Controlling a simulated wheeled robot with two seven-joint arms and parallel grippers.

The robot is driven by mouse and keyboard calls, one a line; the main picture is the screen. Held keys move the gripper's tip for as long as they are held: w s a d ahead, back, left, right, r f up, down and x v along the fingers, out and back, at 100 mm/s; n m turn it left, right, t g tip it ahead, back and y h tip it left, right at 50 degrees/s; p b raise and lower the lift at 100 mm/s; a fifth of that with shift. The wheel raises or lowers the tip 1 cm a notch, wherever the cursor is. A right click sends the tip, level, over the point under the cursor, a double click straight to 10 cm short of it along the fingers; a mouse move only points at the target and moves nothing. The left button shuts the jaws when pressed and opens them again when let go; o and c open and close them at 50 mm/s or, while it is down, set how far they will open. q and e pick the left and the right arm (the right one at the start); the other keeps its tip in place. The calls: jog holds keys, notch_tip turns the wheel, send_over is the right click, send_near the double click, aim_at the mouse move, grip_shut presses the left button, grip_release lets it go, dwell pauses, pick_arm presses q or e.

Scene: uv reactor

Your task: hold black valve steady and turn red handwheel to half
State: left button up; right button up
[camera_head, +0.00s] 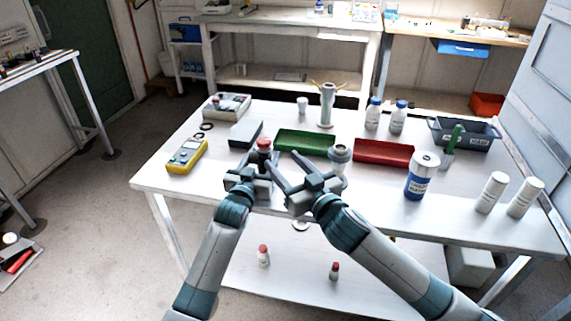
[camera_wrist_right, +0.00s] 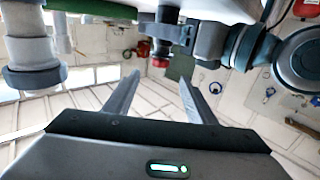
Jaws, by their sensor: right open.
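The black valve (camera_head: 264,156) stands near the table's front edge, with the red handwheel (camera_head: 264,143) on top. In the right wrist view the red handwheel (camera_wrist_right: 160,62) and dark valve body (camera_wrist_right: 163,33) show upside down beyond the fingers. My left gripper (camera_head: 252,172) is at the valve body, which it partly hides. Whether its fingers are closed on the valve is unclear. My right gripper (camera_head: 279,170) is open and empty, just right of the valve, with its fingers (camera_wrist_right: 157,95) pointing toward the handwheel and apart from it.
A green tray (camera_head: 305,143) and a red tray (camera_head: 384,152) lie behind. A blue-white bottle (camera_head: 422,178) is farther right, and a yellow multimeter (camera_head: 187,157) lies left.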

jog(key=n+t+h, duration=0.2)
jog(key=n+h, duration=0.5)
jog(key=n, duration=2.4)
send_near(264, 145)
jog(key=shift+w+d, duration=0.1)
jog(key=shift+w, duration=0.1)
jog(key=shift+w+a, duration=0.15)
jog(key=shift+w, duration=2.8)
jog(key=shift+w+a, duration=0.15)
jog(key=shift+w, duration=2.85)
